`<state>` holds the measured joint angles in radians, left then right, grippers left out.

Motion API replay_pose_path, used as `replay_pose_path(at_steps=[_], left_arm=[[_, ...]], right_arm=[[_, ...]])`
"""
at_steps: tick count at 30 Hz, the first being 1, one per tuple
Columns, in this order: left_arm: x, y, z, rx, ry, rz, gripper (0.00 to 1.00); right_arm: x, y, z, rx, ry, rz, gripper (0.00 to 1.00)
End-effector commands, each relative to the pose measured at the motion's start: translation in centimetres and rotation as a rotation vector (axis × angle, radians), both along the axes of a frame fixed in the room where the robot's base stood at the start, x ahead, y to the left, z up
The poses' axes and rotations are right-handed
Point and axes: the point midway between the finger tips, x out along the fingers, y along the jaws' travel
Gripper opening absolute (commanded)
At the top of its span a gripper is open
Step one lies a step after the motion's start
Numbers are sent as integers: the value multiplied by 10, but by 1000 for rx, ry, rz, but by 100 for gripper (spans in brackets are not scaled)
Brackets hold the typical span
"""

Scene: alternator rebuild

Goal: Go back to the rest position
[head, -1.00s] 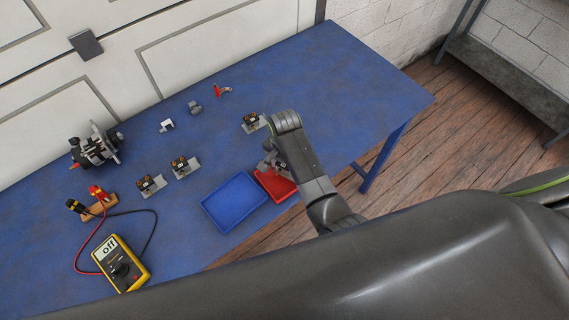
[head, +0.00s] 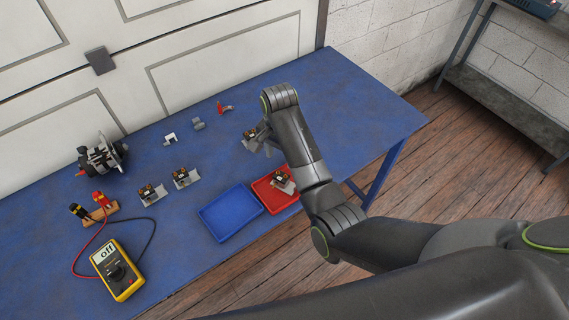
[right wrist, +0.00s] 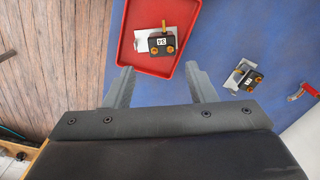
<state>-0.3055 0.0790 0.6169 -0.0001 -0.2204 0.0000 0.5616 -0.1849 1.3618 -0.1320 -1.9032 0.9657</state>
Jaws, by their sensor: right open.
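My right gripper (head: 262,140) is above the blue table, on the far side of the red tray (head: 265,201). In the right wrist view its two fingers stand apart with nothing between them (right wrist: 158,80). A small black part with brass terminals on a grey plate (head: 285,184) lies in the red tray. It also shows in the right wrist view (right wrist: 162,43), beyond the fingertips. A similar part (head: 249,133) sits on the table, partly hidden by my right gripper. My left gripper is not in the head view.
A blue tray (head: 230,213) is beside the red one. Two more similar parts (head: 151,195) (head: 185,178), small brackets (head: 170,138) and an alternator assembly (head: 102,156) are on the table. A yellow multimeter (head: 118,269) lies at the near left. The table's right end is clear.

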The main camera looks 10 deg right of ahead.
Motion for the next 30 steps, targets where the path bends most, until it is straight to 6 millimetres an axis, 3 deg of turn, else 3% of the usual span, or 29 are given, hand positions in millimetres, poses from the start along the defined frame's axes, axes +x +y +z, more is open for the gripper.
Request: replay_pose_path(at_steps=[14,18,23,30], left_arm=[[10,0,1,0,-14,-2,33],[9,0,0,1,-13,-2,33],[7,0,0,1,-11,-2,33],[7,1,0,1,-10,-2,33]], right_arm=[[0,0,0,0,0,0,51],[-7,-9,-7,4,-6,8,51],[-39,-46,-33,11,-43,61,51],[-119,-115,-61,-31,-131,212,51]])
